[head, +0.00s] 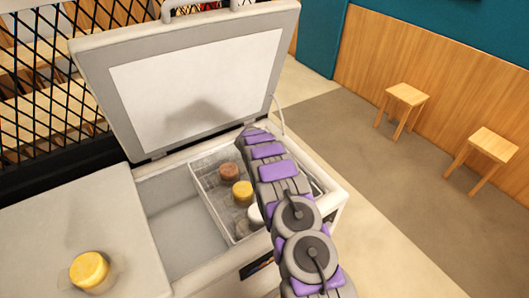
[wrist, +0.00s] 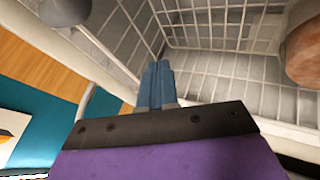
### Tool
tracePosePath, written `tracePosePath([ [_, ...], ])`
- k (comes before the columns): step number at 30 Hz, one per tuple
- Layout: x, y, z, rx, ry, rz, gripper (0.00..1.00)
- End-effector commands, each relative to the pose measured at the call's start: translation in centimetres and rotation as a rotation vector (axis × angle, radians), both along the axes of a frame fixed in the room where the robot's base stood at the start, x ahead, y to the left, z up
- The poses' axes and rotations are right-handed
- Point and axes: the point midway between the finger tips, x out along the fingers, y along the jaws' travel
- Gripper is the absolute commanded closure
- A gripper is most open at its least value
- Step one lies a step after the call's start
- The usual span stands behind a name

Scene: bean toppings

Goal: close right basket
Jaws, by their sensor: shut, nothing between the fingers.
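The right basket (head: 213,203) is a wire basket inside the open right side of a white chest freezer. Its white wire wall also shows close up in the wrist view (wrist: 215,66). The right lid (head: 195,85) stands tilted up and open at the back, with a grey frame and white inner panel. A brown tub (head: 229,172), a yellow tub (head: 243,193) and a partly hidden white tub (head: 255,214) are in the basket. My gripper (wrist: 159,70) has its blue fingers together and empty, near the wires; I cannot tell if they touch. My arm hides its fingers in the head view.
The left lid (head: 70,245) is down, with a yellow tub (head: 89,270) on it. The freezer space left of the basket (head: 187,228) looks empty. Two wooden stools (head: 407,95) (head: 493,142) stand by the far wall. The floor at right is clear.

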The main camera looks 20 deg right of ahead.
Motion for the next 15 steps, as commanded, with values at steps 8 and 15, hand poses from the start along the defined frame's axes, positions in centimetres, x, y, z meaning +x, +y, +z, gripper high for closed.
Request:
tracePosePath([
  [8, -1.7, 1.1, 2.7, 0.004, 0.003, 0.002, 1.0],
  [15, -3.0, 3.1, 5.2, -0.005, 0.003, 0.003, 1.0],
])
